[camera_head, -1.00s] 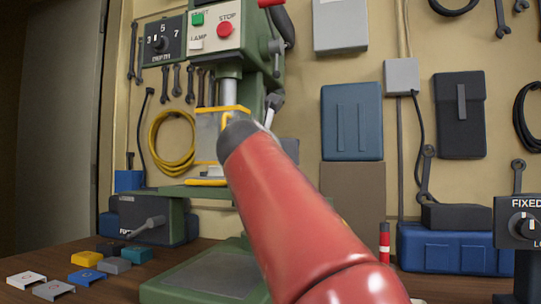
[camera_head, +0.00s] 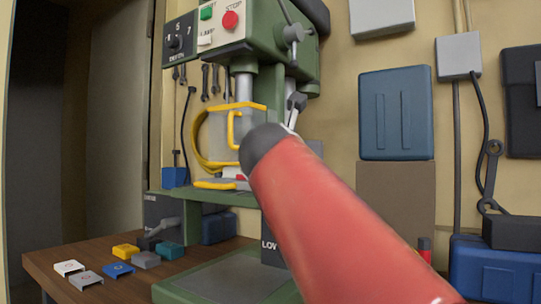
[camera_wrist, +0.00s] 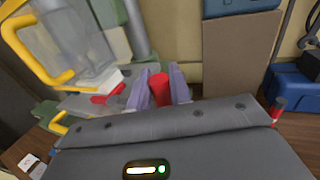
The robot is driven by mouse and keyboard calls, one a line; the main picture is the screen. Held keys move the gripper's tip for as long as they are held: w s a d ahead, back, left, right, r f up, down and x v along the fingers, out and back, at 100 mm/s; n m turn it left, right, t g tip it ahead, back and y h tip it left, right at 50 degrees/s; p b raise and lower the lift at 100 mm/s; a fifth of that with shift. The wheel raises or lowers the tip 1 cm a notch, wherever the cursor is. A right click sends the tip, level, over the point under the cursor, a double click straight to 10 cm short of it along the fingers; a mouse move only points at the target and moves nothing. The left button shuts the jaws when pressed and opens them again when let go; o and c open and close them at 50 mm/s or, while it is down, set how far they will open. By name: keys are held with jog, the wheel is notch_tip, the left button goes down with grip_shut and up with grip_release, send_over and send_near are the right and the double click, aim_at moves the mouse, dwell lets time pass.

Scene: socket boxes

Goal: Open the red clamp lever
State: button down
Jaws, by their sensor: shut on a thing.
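The red clamp lever (camera_wrist: 159,90) shows in the wrist view as a red grip between the two grey fingers of my gripper (camera_wrist: 160,86). The fingers are shut on it. Another red piece (camera_wrist: 104,98) lies just left of the fingers, beside a white block; whether it joins the lever I cannot tell. In the head view a small red bit (camera_head: 241,178) shows low behind the drill press guard. My red arm hides the gripper and most of the clamp there.
The green drill press (camera_head: 262,60) has a clear guard with a yellow frame (camera_head: 235,128) close left of my gripper. A brown panel (camera_head: 396,205) and blue boxes are to the right. Several small coloured blocks (camera_head: 118,269) lie on the wooden bench at the left.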

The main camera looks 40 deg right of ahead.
jog(key=c, duration=1.3)
grip_release()
jog(key=shift+d, duration=0.1)
jog(key=b+v, duration=0.1)
jog(key=v, duration=0.7)
